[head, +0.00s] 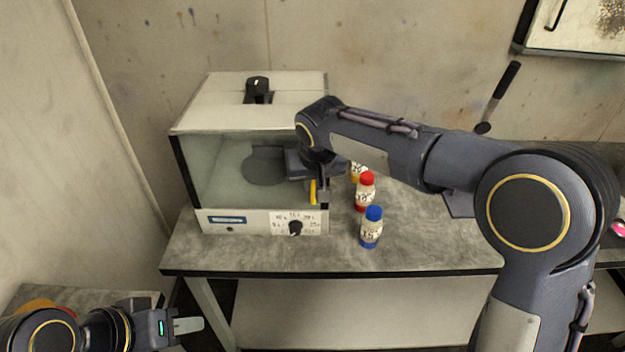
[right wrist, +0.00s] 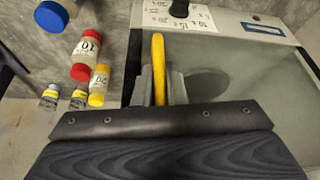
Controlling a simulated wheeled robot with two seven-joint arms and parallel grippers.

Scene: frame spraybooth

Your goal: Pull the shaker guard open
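The shaker is a white box with a clear guard (head: 222,170) across its front, a dial (head: 295,228) below and a dark round platform (head: 265,166) inside. The guard looks closed. A yellow handle (head: 313,190) stands upright at the guard's right edge; it also shows in the right wrist view (right wrist: 158,65). My right gripper (head: 322,190) is at this handle, its grey fingers (right wrist: 160,88) close on either side of it, and they appear shut on it. My left gripper (head: 190,325) is low at the left, away from the shaker; its finger gap does not show.
Bottles with blue (head: 371,228), red (head: 365,192) and yellow (head: 358,172) caps stand right of the shaker, under my right forearm. The grey bench (head: 430,250) is clear at its front. A black-handled tool (head: 498,97) is behind my right arm.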

